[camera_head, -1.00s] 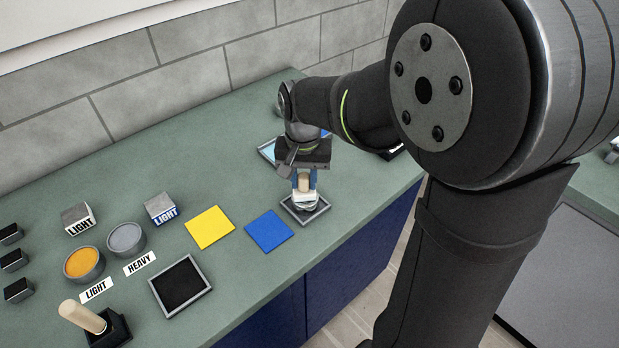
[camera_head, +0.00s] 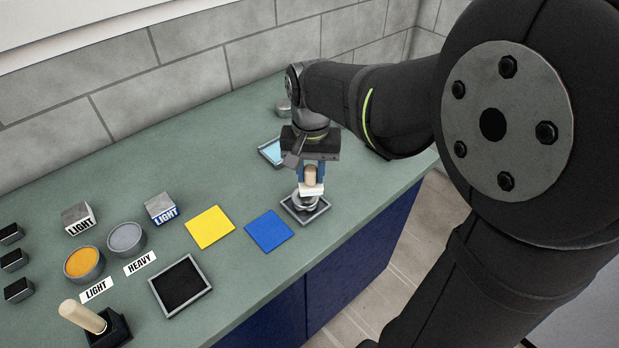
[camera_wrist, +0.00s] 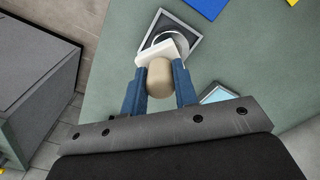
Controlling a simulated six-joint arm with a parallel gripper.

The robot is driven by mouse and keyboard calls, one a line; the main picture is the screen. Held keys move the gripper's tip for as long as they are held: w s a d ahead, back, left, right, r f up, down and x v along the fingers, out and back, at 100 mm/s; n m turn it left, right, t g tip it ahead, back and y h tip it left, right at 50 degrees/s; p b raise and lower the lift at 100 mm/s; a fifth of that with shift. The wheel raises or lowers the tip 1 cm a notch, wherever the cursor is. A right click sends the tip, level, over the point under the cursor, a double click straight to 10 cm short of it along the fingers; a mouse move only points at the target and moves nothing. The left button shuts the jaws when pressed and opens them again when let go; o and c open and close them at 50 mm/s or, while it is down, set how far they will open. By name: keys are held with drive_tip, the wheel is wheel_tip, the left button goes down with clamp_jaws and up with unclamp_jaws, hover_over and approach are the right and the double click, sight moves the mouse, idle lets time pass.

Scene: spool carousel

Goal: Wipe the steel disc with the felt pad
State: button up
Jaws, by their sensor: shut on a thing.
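My gripper (camera_head: 311,178) is shut on the felt pad's rounded tan handle (camera_wrist: 159,77), with a blue finger on each side. The white felt pad (camera_head: 312,190) is below the fingers and also shows in the wrist view (camera_wrist: 151,53). The steel disc (camera_head: 304,205) sits in a square grey-rimmed tray (camera_head: 320,212) near the counter's front edge. In the wrist view the pad overlaps the near side of the disc (camera_wrist: 176,36) and hides part of it. I cannot tell whether the pad touches the disc.
A tray with a light-blue surface (camera_head: 270,150) lies just behind my gripper. A blue square (camera_head: 269,231) and a yellow square (camera_head: 209,227) lie flat to the left. A black-centred tray (camera_head: 180,284), round tubs and labelled blocks stand farther left.

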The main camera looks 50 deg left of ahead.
drive_tip(key=shift+r, duration=2.1)
drive_tip(key=w+d+f+m, duration=0.2)
drive_tip(key=w+d+f, duration=0.25)
drive_tip(key=w, duration=0.35)
drive_tip(key=w+d+f+m, duration=0.1)
drive_tip(key=w+d+f, duration=0.35)
drive_tip(key=w, duration=0.35)
drive_tip(key=w+d+f+m, duration=0.25)
drive_tip(key=w+d, duration=0.35)
drive_tip(key=w, duration=0.3)
drive_tip(key=w+d+f+m, duration=0.1)
drive_tip(key=w+d+f, duration=0.3)
drive_tip(key=d+f, duration=0.4)
drive_tip(key=w+d+f+m, duration=0.2)
drive_tip(key=d+f, duration=0.6)
drive_tip(key=d, duration=0.8)
drive_tip(key=shift+w+f, duration=0.3)
drive_tip(key=shift+w, duration=0.6)
drive_tip(key=shift+m, duration=0.25)
